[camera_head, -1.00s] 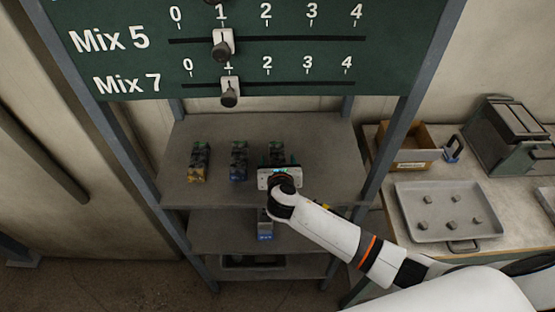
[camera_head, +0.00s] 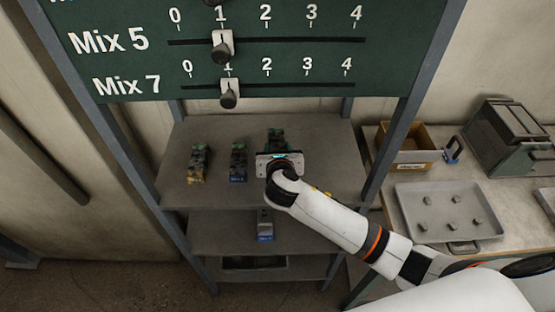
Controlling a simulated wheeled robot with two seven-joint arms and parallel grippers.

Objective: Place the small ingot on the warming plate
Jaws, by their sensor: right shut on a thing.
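My right gripper (camera_head: 280,152) is at the upper shelf, seen from behind its wrist. It is shut on a dark item with green on top (camera_head: 276,136), which shows just beyond the hand. The hand hides most of that item and the fingertips. I cannot tell whether the item is the small ingot. The warming plate cannot be picked out for certain. My left gripper is not in view.
The upper shelf (camera_head: 200,128) also holds a yellow-labelled item (camera_head: 198,160) and a blue-labelled item (camera_head: 238,162). A lower shelf holds a blue-labelled item (camera_head: 264,226). On the right bench are a tray (camera_head: 410,215) with several small lumps, a cardboard box (camera_head: 405,143) and a dark machine (camera_head: 505,135).

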